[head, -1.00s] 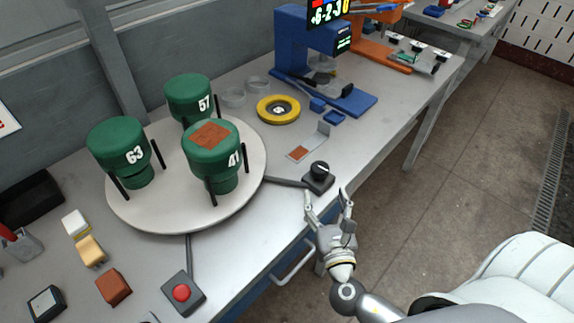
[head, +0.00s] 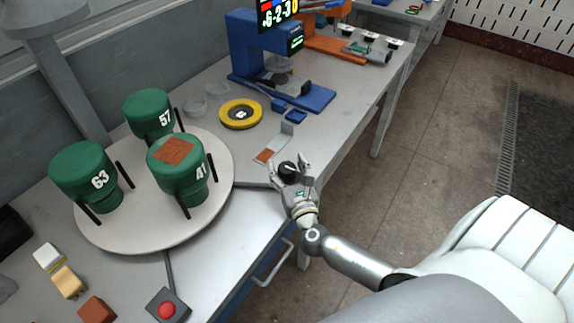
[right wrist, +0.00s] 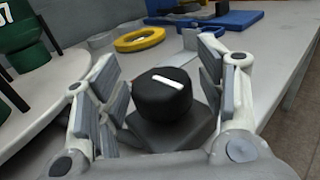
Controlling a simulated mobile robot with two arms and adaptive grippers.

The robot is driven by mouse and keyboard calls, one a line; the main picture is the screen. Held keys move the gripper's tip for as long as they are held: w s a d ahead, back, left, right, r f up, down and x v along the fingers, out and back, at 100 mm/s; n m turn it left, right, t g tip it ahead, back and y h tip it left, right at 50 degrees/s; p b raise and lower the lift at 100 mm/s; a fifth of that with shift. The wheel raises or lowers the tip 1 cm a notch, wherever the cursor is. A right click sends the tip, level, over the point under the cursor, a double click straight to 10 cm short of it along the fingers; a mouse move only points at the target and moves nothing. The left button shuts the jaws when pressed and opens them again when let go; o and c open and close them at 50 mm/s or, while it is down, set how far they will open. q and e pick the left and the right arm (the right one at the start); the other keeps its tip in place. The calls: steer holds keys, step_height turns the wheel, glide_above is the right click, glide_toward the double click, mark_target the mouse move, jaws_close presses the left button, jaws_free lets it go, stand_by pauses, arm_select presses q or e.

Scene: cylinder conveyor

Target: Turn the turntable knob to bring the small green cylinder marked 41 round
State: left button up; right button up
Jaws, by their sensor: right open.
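The black turntable knob (right wrist: 162,94), with a white line on top, sits on a dark base between the open fingers of my right gripper (right wrist: 160,90). In the head view the knob (head: 287,169) shows between the fingertips of the right gripper (head: 290,172). I see no finger clearly pressed on it. The white turntable (head: 150,236) carries green cylinders marked 63 (head: 84,170), 57 (head: 147,111) and 41 (head: 172,170). Cylinder 41 has a brown patch on top and stands on the side nearest the knob. My left gripper is not in view.
A red button box (head: 168,307) stands at the front of the table. A yellow ring (head: 240,114), a blue press-like machine (head: 251,50) and a small bracket (head: 283,139) are behind the knob. A brown block (head: 98,311) lies front left.

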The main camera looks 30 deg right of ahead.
steer(key=shift+w, duration=0.1)
steer(key=shift+c, duration=0.5)
steer(key=c, duration=0.9)
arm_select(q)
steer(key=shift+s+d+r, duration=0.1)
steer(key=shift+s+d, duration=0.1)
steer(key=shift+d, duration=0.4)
arm_select(e)
steer(key=shift+o, duration=0.2)
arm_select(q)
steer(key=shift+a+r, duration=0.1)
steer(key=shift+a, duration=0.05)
arm_select(e)
steer(key=shift+m+g+h, duration=0.3)
steer(key=shift+m+h, duration=0.1)
steer(key=shift+h, duration=0.2)
steer(key=o, duration=1)
steer(key=shift+c, duration=0.2)
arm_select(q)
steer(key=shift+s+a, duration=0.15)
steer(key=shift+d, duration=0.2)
arm_select(e)
steer(key=v, duration=1.2)
